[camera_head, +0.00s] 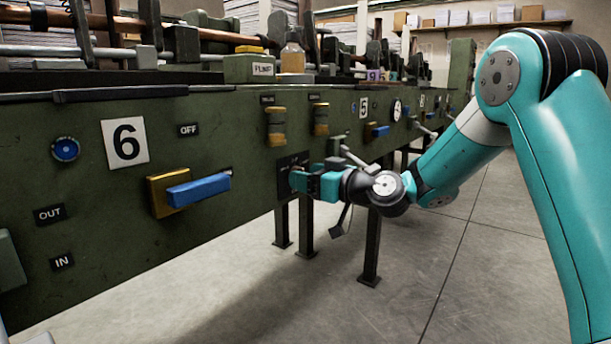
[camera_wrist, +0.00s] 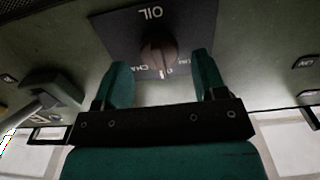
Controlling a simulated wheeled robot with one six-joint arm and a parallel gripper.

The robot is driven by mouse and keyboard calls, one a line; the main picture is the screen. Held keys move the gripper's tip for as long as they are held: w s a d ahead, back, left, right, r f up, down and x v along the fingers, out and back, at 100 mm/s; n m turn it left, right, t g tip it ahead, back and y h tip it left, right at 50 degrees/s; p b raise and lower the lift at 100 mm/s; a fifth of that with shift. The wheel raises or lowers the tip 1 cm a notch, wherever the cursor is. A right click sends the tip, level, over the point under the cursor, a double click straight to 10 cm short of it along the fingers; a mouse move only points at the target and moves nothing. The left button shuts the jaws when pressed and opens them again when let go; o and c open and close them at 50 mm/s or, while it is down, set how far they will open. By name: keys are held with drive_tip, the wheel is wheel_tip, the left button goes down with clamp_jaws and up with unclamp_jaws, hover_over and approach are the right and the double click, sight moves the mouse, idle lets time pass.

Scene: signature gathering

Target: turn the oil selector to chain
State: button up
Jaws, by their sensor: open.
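The oil selector is a round brown knob (camera_wrist: 159,50) on a dark plate (camera_wrist: 115,25) marked OIL. A small pale mark shows at the knob's lower edge in the wrist view. A partly hidden label starting CHA is to its lower left, and another label, too covered to read, is to its right. My gripper (camera_wrist: 163,72) is open, with one teal finger on each side below the knob. I cannot tell whether the fingers touch it. In the head view my gripper (camera_head: 299,182) is at the dark plate (camera_head: 284,188), and it hides the knob.
A green machine panel (camera_head: 90,190) runs along the left. A blue handle (camera_head: 198,190) in a brass mount sticks out left of my gripper. Brass switches (camera_head: 277,126) are above. A grey lever (camera_wrist: 50,92) is at left in the wrist view. The floor (camera_head: 440,270) is open.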

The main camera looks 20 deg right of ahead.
drive_tip(key=shift+w+a, duration=0.35)
drive_tip(key=shift+w, duration=0.1)
drive_tip(key=c, duration=0.9)
drive_tip(key=shift+m, duration=0.3)
drive_tip(key=m+p, duration=0.4)
drive_tip(key=m, duration=0.5)
drive_tip(key=shift+d, duration=0.15)
drive_tip(key=shift+f+m+p, duration=0.1)
drive_tip(key=shift+m+p, duration=0.2)
